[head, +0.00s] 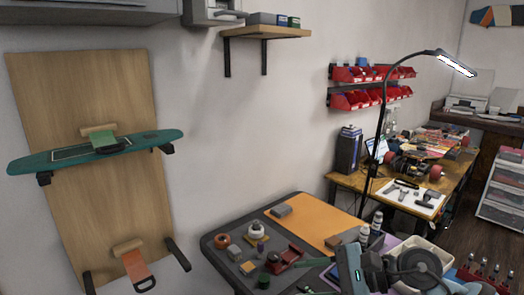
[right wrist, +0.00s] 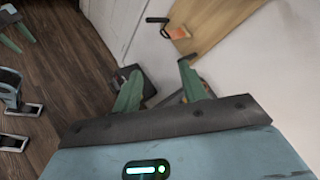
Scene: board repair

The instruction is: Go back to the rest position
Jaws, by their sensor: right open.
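My right gripper (head: 300,278) reaches in from the lower right of the head view, over the near part of the workbench (head: 222,262). Its green fingers are apart in the right wrist view (right wrist: 160,68), with nothing held between them. The dark bench edge shows small beyond the fingers.
The bench holds an orange mat (head: 318,222), a grey block (head: 281,210), a red tool (head: 287,256) and small parts. A cream bin (head: 425,252) stands near my right arm. A teal skateboard deck (head: 135,143) hangs on a wall board. A lamp (head: 456,64) arches over the back table.

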